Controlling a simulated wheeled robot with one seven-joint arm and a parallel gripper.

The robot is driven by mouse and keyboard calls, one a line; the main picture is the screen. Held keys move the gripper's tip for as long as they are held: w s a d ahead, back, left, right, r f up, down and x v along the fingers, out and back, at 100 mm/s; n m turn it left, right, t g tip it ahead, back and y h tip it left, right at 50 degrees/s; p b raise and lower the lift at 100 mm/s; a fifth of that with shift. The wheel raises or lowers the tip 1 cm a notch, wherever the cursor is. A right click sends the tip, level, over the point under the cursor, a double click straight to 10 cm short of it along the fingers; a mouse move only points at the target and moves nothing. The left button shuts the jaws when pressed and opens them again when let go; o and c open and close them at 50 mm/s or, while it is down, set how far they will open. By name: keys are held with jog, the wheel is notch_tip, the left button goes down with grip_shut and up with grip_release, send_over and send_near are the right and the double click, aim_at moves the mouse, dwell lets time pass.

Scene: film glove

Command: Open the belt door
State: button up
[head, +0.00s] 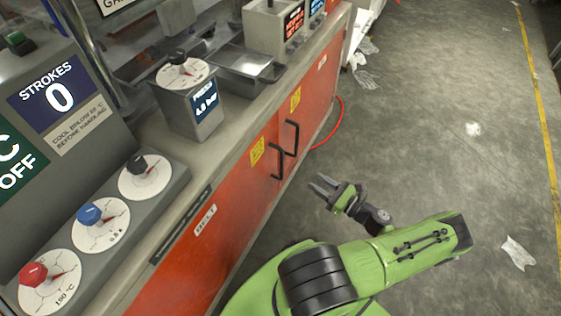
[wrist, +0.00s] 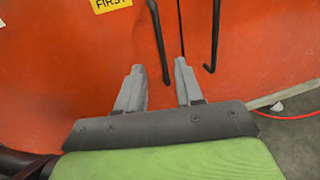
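The belt door (head: 225,215) is an orange-red cabinet front with a "BELT" label, and it looks closed. Its black bar handle (head: 277,161) is near its right edge. In the wrist view this handle (wrist: 159,42) stands upright on the orange door (wrist: 60,65), just left of the seam. My gripper (head: 319,184) is open and empty, out in front of the doors and to the right of the handles. In the wrist view its fingertips (wrist: 159,66) are apart, with the handle's lower end appearing between them. Contact is not visible.
A second orange door (head: 312,95) with its own black handle (head: 292,138) adjoins on the right. A red hose (head: 338,125) lies on the floor near its base. The bench top holds dials and displays. The grey floor (head: 420,120) to the right is mostly clear, with scraps of litter.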

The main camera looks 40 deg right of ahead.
aim_at(282, 159)
jog(key=w, duration=0.5)
jog(key=w+a+b, duration=0.1)
jog(key=w, duration=0.4)
jog(key=w+a+b, duration=0.1)
jog(key=w, duration=0.4)
jog(key=shift+w+a, duration=0.15)
grip_shut()
